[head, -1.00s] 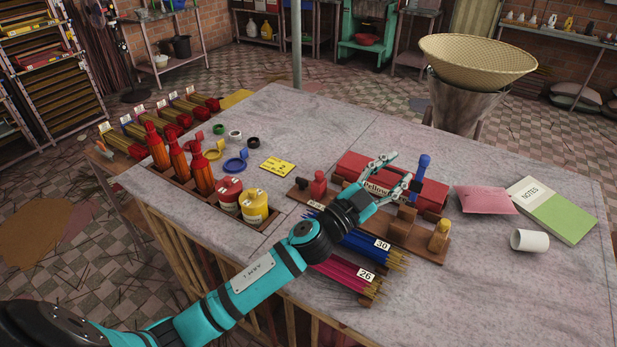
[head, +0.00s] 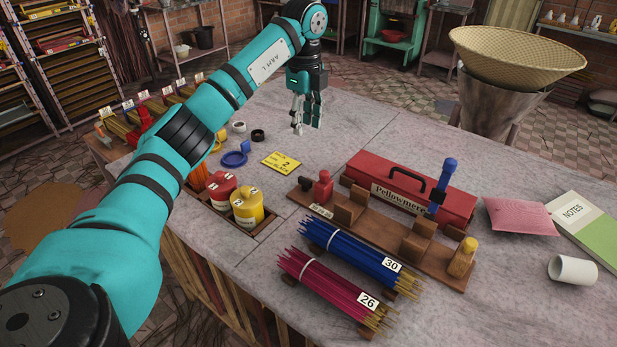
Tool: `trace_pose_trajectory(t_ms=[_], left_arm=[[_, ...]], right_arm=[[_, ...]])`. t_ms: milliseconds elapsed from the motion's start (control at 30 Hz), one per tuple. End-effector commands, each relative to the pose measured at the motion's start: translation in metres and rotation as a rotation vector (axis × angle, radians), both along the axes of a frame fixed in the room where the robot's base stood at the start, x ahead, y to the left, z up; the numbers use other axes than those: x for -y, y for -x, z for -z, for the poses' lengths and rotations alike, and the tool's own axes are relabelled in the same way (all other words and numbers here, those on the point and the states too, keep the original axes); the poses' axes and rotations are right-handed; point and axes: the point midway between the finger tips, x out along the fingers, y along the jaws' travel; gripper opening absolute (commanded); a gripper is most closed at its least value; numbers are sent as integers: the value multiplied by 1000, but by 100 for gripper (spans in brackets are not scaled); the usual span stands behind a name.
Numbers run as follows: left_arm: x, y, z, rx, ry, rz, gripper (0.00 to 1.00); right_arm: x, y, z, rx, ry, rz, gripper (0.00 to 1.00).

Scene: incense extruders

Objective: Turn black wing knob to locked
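A small dark knob-like piece (head: 305,183) sits at the left end of the wooden rack (head: 385,243), beside a small red bottle-shaped piece (head: 323,187). I cannot tell whether it is the black wing knob or how it is turned. My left gripper (head: 306,128) hangs with its fingers pointing down over the back of the grey table, beyond the yellow card (head: 282,161) and apart from the rack. I see nothing held in it, and its finger gap is unclear. My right gripper is out of view.
A red box (head: 418,193) lies behind the rack, with a blue-handled piece (head: 445,182) before it. Blue sticks (head: 350,250) and magenta sticks (head: 325,282) lie in front. Red (head: 221,190) and yellow (head: 247,207) jars stand left. A white cup (head: 573,270) lies right.

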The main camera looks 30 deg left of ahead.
Motion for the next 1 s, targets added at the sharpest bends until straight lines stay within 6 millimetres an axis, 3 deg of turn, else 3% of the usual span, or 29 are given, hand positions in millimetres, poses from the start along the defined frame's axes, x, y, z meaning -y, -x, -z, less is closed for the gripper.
trace_pose_trajectory(t_ms=[267,600,800,1000], left_arm=[[3,1,60,-4,6,6,37],[2,1,127,-3,5,7,37],[2,0,156,-1,5,8,37],[2,0,166,2,4,8,37]], right_arm=[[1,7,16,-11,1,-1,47],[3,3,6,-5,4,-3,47],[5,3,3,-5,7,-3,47],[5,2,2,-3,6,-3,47]])
